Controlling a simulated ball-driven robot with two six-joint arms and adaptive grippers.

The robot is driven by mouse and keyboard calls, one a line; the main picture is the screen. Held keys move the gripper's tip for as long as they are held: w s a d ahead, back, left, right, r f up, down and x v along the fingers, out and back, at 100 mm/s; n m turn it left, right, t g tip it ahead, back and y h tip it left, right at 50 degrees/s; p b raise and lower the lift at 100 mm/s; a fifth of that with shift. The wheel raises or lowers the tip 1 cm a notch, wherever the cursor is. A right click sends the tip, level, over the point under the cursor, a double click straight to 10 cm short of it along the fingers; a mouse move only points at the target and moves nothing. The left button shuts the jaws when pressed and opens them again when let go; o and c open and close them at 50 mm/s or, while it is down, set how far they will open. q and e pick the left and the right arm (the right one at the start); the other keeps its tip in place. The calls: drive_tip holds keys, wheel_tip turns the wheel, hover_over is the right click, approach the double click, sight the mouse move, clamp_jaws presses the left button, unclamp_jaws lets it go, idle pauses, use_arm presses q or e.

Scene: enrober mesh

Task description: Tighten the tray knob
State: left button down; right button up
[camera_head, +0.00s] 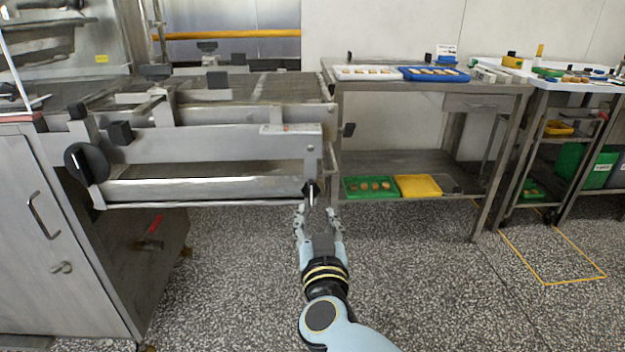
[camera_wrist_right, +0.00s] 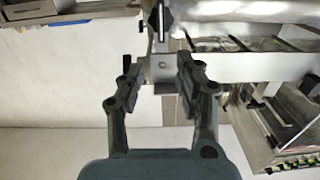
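A small black knob (camera_head: 311,188) sits at the lower right corner of the steel machine, at the end of the long tray (camera_head: 200,188). I take it to be the tray knob. My right gripper (camera_head: 318,212) is open just in front of and below this knob, with its fingers pointing at it. In the right wrist view the two fingers (camera_wrist_right: 156,62) stand apart, with a steel bracket (camera_wrist_right: 160,76) beyond and between them. Nothing is clearly held. I cannot tell whether either finger touches the knob. My left gripper is not in view.
A large black round knob (camera_head: 86,163) is on the machine's left side. The speckled floor in front is clear.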

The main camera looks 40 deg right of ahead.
sight(311, 185)
drive_tip(key=b+x, duration=0.1)
drive_tip(key=x, duration=0.8)
drive_tip(key=shift+w+r+b, duration=0.1)
drive_tip(key=shift+w+b, duration=0.2)
drive_tip(key=shift+w+d, duration=0.3)
drive_tip(key=shift+w, duration=0.15)
clamp_jaws()
